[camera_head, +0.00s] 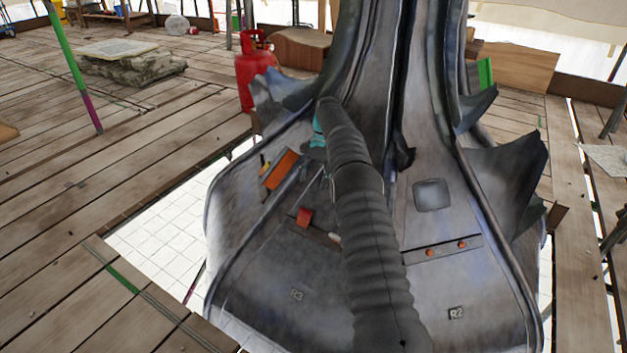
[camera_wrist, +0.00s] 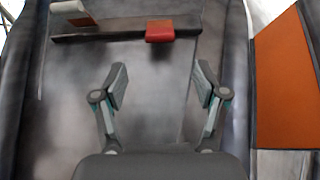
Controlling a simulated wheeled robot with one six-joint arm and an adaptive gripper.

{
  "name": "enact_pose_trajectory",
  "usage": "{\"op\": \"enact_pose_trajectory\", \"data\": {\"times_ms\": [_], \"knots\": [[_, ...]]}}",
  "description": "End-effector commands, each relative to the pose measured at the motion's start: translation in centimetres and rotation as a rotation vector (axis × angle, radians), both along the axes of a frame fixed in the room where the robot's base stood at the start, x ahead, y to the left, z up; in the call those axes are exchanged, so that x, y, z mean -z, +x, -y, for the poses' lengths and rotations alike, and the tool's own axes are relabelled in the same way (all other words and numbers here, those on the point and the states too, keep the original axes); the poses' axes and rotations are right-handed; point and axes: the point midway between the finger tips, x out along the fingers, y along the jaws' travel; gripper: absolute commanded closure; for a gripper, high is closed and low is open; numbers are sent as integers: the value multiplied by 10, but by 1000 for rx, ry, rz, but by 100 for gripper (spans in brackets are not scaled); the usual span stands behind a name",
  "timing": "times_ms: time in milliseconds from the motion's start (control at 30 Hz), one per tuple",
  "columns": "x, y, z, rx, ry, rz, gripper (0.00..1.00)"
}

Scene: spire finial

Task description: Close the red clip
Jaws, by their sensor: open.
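The red clip (camera_head: 304,217) sits on a narrow dark strip on the lower left face of the grey metal spire. In the wrist view the red clip (camera_wrist: 160,31) is near the top, right of centre, at the strip (camera_wrist: 115,31). It appears to stand out from the strip; its exact angle is hard to tell. My gripper (camera_wrist: 161,84) is open and empty, its two fingers spread, and the clip shows beyond the gap between them, apart from them. In the head view my dark ribbed arm hides most of the gripper; a teal part shows beside it.
A pale clip (camera_wrist: 72,12) is on the same strip, left of the red one. An orange panel (camera_wrist: 288,85) is close on the right in the wrist view. Jagged metal fins (camera_head: 510,165) jut from the spire. A red gas cylinder (camera_head: 254,75) stands behind on the plank floor.

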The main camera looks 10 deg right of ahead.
Motion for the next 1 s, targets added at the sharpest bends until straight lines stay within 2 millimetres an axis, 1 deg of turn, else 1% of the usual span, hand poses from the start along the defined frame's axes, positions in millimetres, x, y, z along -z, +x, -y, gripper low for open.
{"op": "enact_pose_trajectory", "data": {"times_ms": [167,233,267,367,500,600,700,833,933,1000], "knots": [[1,0,0,0,0,0,28],[1,1,-4,-5,-1,4,28],[-3,1,-6,-8,-1,10,28],[-24,4,-15,-21,-6,45,28],[-53,-4,-33,-48,-22,68,28],[-66,-12,-42,-57,-54,92,28],[-75,-21,-48,-58,-94,121,28],[-78,-33,-52,-54,-157,169,28],[-73,-41,-50,-46,-206,204,28],[-66,-45,-46,-39,-237,224,28]]}}
